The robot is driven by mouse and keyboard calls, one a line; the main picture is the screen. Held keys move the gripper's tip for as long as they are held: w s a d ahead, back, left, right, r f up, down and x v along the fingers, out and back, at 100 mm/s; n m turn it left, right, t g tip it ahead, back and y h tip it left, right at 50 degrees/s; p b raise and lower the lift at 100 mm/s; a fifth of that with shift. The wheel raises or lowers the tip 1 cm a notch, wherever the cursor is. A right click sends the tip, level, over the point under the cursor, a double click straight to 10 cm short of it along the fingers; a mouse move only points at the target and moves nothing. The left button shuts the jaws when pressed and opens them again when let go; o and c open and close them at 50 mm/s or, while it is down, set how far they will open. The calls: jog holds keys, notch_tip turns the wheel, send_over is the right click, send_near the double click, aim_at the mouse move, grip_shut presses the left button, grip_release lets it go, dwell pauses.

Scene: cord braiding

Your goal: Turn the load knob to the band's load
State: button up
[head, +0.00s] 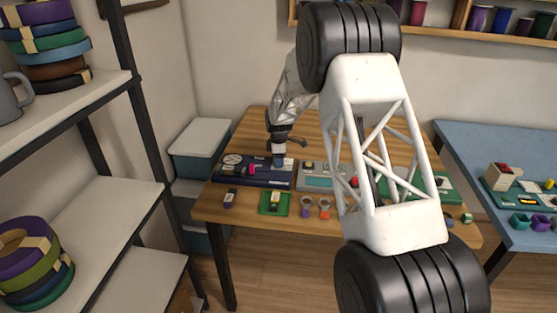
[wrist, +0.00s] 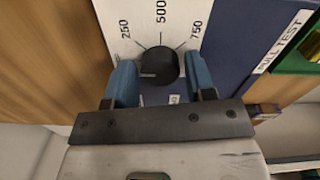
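The load knob (wrist: 158,66) is black and round. It sits on a white scale plate (wrist: 150,22) marked 250, 500 and 750, with thin lines running to the numbers. I cannot make out a pointer mark on the knob. My gripper (wrist: 160,72) is open, with one blue finger on each side of the knob and a visible gap to it on both sides. In the head view my gripper (head: 279,161) is over the navy test panel (head: 265,181) at the table's left. The knob is hidden there. I cannot tell which piece is the band.
The panel reads PULL TEST (wrist: 284,42). A pink piece (head: 251,169) and a round dial (head: 232,160) are on its left part. A grey-green device (head: 318,182) stands to the right. A green card (head: 274,203) and several small pieces lie along the wooden table's front.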

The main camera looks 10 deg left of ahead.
jog(key=c, duration=0.6)
jog(key=shift+m, duration=0.4)
jog(key=m, duration=1.2)
jog(key=shift+a, duration=0.1)
jog(key=m, duration=0.7)
jog(key=shift+m, duration=0.4)
jog(key=m, duration=0.6)
jog(key=shift+m, duration=0.3)
